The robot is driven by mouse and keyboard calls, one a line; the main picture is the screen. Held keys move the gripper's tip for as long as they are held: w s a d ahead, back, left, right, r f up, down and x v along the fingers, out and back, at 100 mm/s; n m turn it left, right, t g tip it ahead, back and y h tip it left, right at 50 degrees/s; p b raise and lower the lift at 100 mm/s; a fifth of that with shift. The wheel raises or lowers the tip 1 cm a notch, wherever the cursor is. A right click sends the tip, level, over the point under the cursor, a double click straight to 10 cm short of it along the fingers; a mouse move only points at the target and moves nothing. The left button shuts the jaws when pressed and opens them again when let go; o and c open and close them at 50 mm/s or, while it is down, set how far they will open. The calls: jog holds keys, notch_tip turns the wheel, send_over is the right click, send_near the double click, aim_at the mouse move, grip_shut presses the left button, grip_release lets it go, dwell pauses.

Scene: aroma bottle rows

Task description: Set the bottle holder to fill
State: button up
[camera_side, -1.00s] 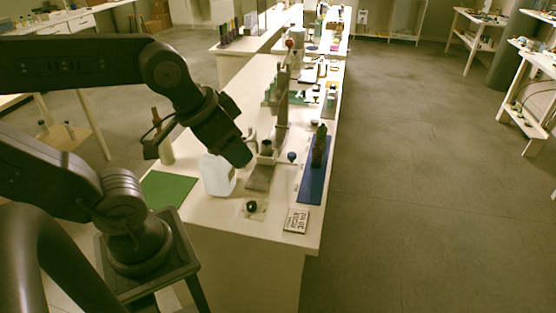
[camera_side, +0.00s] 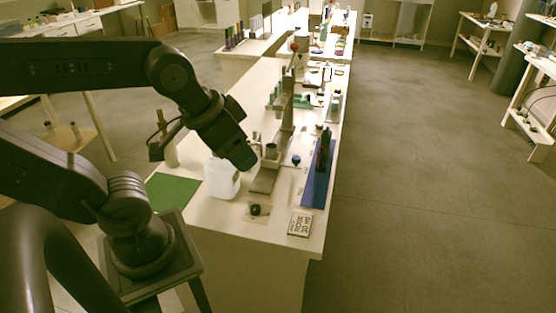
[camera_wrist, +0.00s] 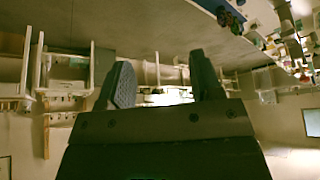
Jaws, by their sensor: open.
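A grey upright stand (camera_side: 287,118) rises from the white bench, with a small dark cup-like holder (camera_side: 270,151) at its lower front. I cannot tell for sure whether this is the bottle holder. A flat grey plate (camera_side: 264,181) lies in front of it. Dark bottles (camera_side: 323,150) stand on a blue mat (camera_side: 316,187) to the right. My gripper (camera_side: 247,160) is above the bench, left of the small holder and above the white jug (camera_side: 222,180). In the wrist view my gripper (camera_wrist: 163,78) has its two fingers apart with nothing between them.
A green mat (camera_side: 174,192) lies left of the jug. A black round knob (camera_side: 255,210) and a small printed sign (camera_side: 300,224) are near the bench's front edge. More glassware and racks stand farther back.

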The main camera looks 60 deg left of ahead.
jog(key=n+g, duration=0.6)
jog(key=n, duration=1.2)
send_over(296, 157)
notch_tip(296, 157, down, 19)
notch_tip(296, 157, down, 12)
jog(key=shift+d+f, duration=0.1)
jog(key=shift+f, duration=0.1)
jog(key=shift+c, duration=0.3)
grip_shut()
